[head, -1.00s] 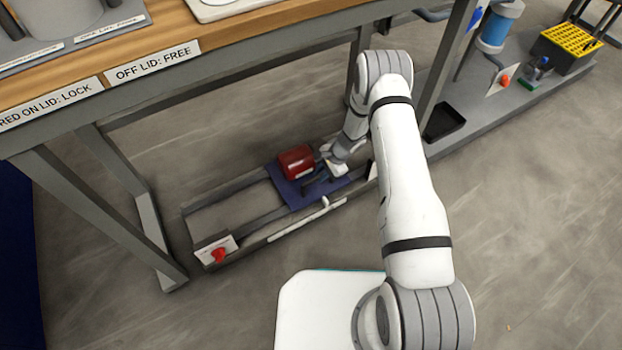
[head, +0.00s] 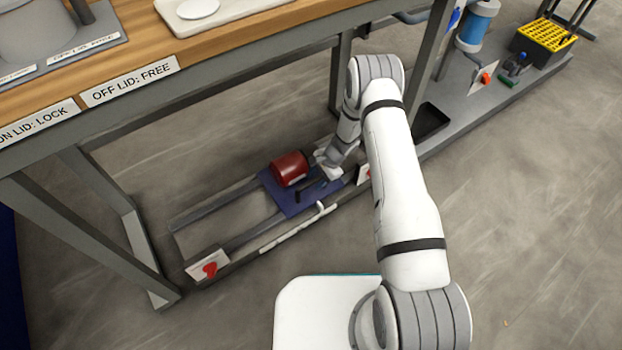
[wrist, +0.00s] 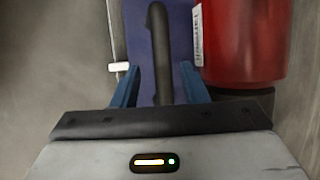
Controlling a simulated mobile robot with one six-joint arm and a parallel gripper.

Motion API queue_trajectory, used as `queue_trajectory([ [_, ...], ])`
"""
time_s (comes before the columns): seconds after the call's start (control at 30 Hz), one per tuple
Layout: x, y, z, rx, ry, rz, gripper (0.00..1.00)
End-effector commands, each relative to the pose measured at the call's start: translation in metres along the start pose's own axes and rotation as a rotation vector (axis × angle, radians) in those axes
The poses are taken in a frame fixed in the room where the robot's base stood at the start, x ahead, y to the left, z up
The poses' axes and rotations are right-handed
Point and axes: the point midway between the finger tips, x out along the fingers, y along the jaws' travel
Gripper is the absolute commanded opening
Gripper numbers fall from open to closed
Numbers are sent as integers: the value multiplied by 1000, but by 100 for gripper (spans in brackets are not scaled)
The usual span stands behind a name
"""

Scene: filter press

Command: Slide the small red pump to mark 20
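The small red pump (head: 290,168) sits on a blue plate (head: 280,202) that lies across two grey rails under the bench. A black bar handle stands on the plate beside the pump, and it shows clearly in the wrist view (wrist: 161,45). My gripper (wrist: 160,78) is at the plate, with its blue fingers apart on either side of the handle. A gap shows between the handle and each finger. The red pump (wrist: 240,40) is right of the fingers. A white scale strip (head: 288,232) runs along the front rail; its numbers are too small to read. A white pointer (head: 322,207) is beside the plate.
A card with a red knob (head: 209,268) stands at the rail's left end, and another (head: 364,173) is just right of my gripper. The bench's front beam (head: 240,85) and legs (head: 120,240) frame the rails. The rails left of the plate are clear.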

Motion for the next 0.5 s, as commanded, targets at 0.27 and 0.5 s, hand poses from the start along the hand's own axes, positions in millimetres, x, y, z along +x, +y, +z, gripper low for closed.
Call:
queue_trajectory([
  [0.27, -3, -2, 1, -1, -1, -2, 40],
  [0.5, -33, -2, 2, 0, 1, -3, 40],
])
